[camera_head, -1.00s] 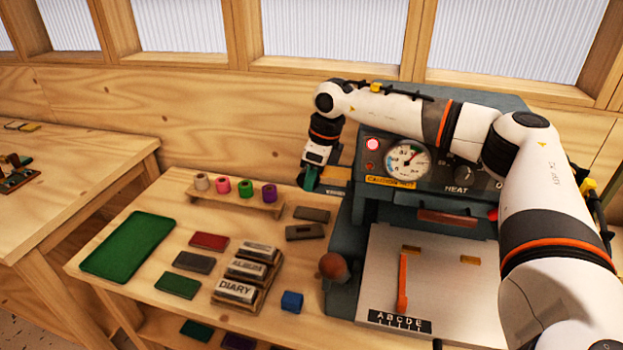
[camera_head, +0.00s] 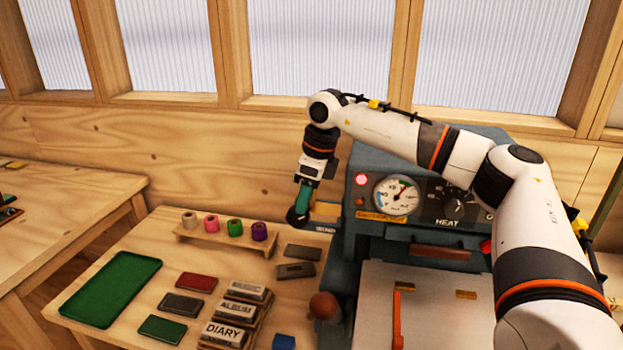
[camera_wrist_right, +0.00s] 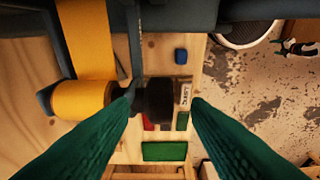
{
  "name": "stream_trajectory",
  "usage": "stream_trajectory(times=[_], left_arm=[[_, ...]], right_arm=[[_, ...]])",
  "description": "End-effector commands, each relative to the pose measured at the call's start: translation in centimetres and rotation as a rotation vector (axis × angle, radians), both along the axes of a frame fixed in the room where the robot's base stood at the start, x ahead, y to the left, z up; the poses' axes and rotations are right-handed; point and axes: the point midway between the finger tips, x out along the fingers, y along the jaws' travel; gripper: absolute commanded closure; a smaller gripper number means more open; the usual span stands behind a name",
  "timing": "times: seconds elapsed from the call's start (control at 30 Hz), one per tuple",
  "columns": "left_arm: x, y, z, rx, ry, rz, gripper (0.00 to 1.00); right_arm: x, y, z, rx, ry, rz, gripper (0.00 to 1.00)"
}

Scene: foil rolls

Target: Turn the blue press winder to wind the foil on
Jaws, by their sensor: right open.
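The blue-grey press (camera_head: 345,225) stands at the right, with a yellow foil strip (camera_head: 325,210) at its left side above a partly hidden "WIND" label. In the right wrist view, the yellow foil (camera_wrist_right: 85,40) runs to a yellow roll (camera_wrist_right: 80,100). A dark round winder knob (camera_head: 297,217) is at the press's left side. My right gripper (camera_head: 301,205), with green fingers, is just above it. In the wrist view, the knob (camera_wrist_right: 158,102) shows between the spread fingertips (camera_wrist_right: 163,98). I cannot tell whether they touch it. My left gripper is out of view.
A wooden rack (camera_head: 215,237) with several small coloured rolls stands left of the press. A green tray (camera_head: 110,290), covers and a lettered "DIARY" block (camera_head: 225,333) lie on the bench. A brown ball-shaped handle (camera_head: 325,306) sticks out at the press's front left.

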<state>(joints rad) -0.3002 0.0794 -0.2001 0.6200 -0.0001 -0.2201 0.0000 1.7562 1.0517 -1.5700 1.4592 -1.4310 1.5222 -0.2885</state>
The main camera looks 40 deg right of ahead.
Motion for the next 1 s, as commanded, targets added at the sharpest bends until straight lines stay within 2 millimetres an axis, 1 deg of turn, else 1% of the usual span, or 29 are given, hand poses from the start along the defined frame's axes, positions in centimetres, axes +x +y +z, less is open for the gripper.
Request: stream_trajectory(times=[0.03, 0.2, 0.33, 0.5, 0.77, 0.87, 0.97, 1.0], left_arm=[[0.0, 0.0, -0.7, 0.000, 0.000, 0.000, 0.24], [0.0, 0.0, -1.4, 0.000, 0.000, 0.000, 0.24], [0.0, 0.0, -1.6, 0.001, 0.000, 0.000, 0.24], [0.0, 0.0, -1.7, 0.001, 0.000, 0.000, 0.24], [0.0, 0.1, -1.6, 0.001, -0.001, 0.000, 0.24], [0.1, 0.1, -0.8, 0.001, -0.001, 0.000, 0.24], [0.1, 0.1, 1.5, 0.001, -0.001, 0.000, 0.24], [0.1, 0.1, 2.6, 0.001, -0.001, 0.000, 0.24]], right_arm=[[-0.1, -0.2, 0.9, 0.001, -0.006, -0.002, 0.56], [-0.7, -0.7, 4.2, 0.001, -0.004, -0.001, 0.56], [-1.0, -0.9, 5.9, 0.000, -0.003, -0.001, 0.56], [-1.2, -1.1, 6.8, -0.001, 0.000, -0.001, 0.56], [-1.2, -1.1, 6.9, -0.001, 0.000, -0.001, 0.56], [-0.6, -0.8, 7.2, -0.015, 0.022, 0.001, 0.56], [0.9, -0.1, 7.6, -0.070, 0.098, 0.005, 0.56], [1.7, 0.3, 7.7, -0.105, 0.141, 0.007, 0.56]])
